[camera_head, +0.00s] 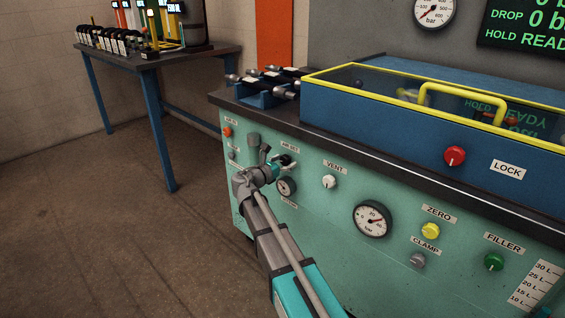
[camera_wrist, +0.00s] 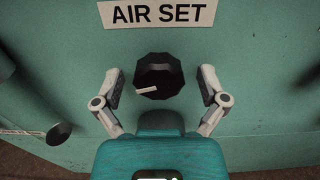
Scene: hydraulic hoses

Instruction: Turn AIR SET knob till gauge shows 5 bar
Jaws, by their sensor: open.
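The AIR SET knob (camera_wrist: 158,76) is black and faceted with a pale pointer line. In the wrist view it sits below its AIR SET label (camera_wrist: 157,13). The line points to the lower left. My gripper (camera_wrist: 158,90) is open, with one finger on each side of the knob and a visible gap on both sides. In the head view my gripper (camera_head: 277,166) is at the knob, which it partly hides.
The white VENT knob (camera_head: 329,182) is to the right of the AIR SET knob. A larger bar gauge (camera_head: 372,219), a yellow ZERO button (camera_head: 430,231) and a red LOCK knob (camera_head: 455,156) lie further right. The floor (camera_head: 90,230) at left is clear.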

